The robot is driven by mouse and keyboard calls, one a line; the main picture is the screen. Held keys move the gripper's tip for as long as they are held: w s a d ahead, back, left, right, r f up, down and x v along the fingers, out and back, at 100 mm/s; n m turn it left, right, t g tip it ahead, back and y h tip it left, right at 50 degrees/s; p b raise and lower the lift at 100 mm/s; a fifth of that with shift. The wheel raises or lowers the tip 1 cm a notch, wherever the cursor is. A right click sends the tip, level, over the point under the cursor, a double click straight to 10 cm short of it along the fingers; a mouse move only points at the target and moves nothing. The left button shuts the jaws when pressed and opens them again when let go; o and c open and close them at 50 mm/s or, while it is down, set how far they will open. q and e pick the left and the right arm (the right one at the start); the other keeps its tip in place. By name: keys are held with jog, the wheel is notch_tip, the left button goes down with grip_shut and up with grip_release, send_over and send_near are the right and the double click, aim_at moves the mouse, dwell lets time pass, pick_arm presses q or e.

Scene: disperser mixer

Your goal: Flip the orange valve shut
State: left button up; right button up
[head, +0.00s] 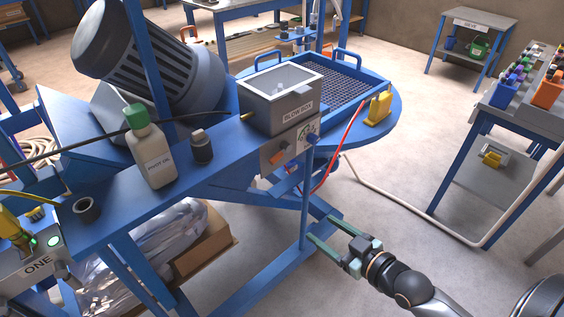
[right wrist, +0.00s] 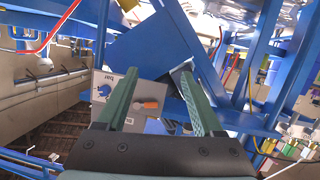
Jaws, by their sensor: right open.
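The orange valve (head: 281,156) is a small orange handle on a grey panel (head: 268,163) under the front of the blow box. It also shows in the right wrist view (right wrist: 149,104), lying roughly level across the panel, seen between my fingers. My right gripper (head: 319,227) is open and empty, with green fingers, low and to the right of the panel. It is apart from the valve. In the right wrist view its fingers (right wrist: 159,75) point toward the panel area. My left gripper is not in view.
The grey blow box (head: 282,92) stands on a blue frame; a blue post (head: 306,195) drops between my right gripper and the panel. Floor right of the frame is mostly clear.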

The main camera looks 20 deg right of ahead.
aim_at(281, 155)
jog(key=o, duration=0.4)
jog(key=w+r+t+y, duration=0.1)
jog(key=r, duration=0.2)
jog(key=w+r+n+b, duration=0.1)
jog(key=r, duration=0.3)
jog(key=w+r+n+t+y, duration=0.1)
jog(key=r, duration=0.2)
jog(key=shift+d+r+t+y+b, duration=0.3)
jog(key=shift+d+r, duration=0.05)
jog(key=shift+r, duration=0.05)
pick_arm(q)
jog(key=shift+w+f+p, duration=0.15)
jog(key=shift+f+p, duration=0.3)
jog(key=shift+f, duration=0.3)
pick_arm(e)
jog(key=x, duration=1.2)
jog(key=shift+w, duration=0.2)
jog(key=shift+c, duration=0.3)
